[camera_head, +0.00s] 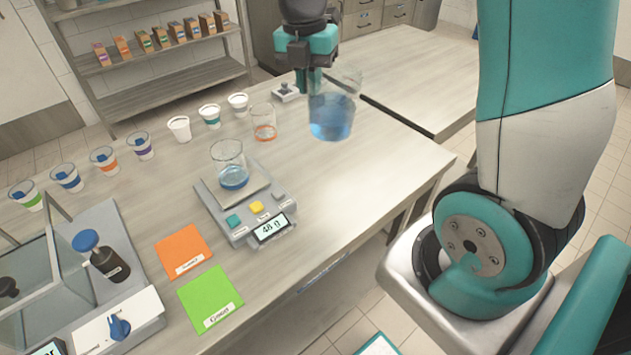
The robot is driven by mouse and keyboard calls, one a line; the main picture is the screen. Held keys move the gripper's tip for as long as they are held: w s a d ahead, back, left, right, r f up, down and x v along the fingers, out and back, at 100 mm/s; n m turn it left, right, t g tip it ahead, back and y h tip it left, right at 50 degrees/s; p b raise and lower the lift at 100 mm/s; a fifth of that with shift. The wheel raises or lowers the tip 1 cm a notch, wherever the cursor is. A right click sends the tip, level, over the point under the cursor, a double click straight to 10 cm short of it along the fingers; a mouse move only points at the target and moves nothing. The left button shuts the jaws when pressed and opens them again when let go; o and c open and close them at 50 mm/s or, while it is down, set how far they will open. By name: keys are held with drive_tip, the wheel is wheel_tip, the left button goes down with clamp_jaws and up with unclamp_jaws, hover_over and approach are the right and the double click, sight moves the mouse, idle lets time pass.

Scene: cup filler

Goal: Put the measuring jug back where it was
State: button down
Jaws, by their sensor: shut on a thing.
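The measuring jug (332,117) is clear and holds blue liquid. It is upright or nearly so, at the right of the scale, and seems to be held above the table. My gripper (309,88) is shut on the jug at its left side; the fingers partly hide the jug's upper left. A clear cup (228,152) with a little blue liquid stands on the scale (223,217), whose display reads about 48 g.
An orange card (183,251) and a green card (210,299) lie in front. A small device (285,93) sits behind my gripper. The table's right part (375,165) is clear.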

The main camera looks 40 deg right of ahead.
wheel_tip(320, 180, down, 20)
drive_tip(key=p, duration=0.2)
drive_tip(key=shift+r, duration=0.2)
drive_tip(key=shift+f, duration=0.2)
drive_tip(key=c, duration=1.3)
unclamp_jaws()
drive_tip(key=shift+o, duration=0.2)
drive_tip(key=shift+r, duration=0.15)
